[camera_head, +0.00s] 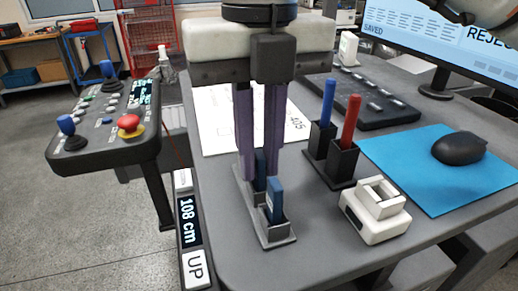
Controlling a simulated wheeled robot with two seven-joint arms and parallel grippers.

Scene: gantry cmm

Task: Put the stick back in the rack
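The rack (279,238) is a small grey holder on the table near its left edge. One blue stick (275,204) stands upright in its front slot. A second blue stick (260,166) is farther back, between the fingertips of my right gripper (261,174). Its lower end looks to be in or just over the rear part of the rack. My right gripper points straight down from the top with two long dark purple fingers, which appear to close on this rear stick. The fingers partly hide it. My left gripper is not in view.
Black holders with a blue and a red marker (350,122) stand just right of the rack. A white block-shaped holder (375,211), a blue mat (450,178) with a mouse (459,148) and a keypad (362,101) are farther right. A control panel (104,128) stands left.

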